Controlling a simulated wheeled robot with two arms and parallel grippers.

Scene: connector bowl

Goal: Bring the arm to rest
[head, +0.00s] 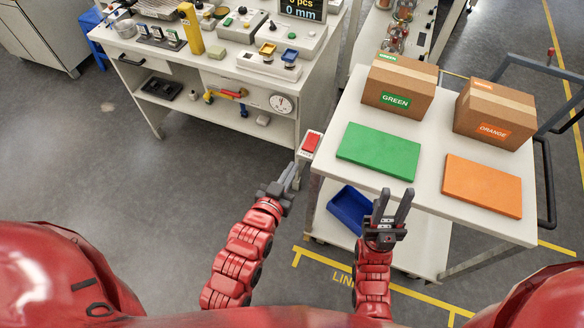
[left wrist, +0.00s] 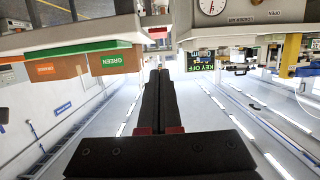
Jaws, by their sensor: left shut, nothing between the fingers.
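My left gripper (head: 294,170) is at the end of the left arm, between the workbench and the white table. Its fingers are shut and hold nothing. In the left wrist view the closed dark fingers (left wrist: 159,85) point away from the camera with nothing between them. The fingertips are close to a small box with a red top (head: 311,143) at the white table's left edge; I cannot tell whether they touch.
The white table (head: 480,225) bears a green mat (head: 378,151), an orange mat (head: 482,186) and two cardboard boxes, GREEN (head: 398,86) and ORANGE (head: 495,113). A blue bin (head: 349,209) is on its lower shelf. The workbench (head: 225,80) stands at back left. Floor at left is clear.

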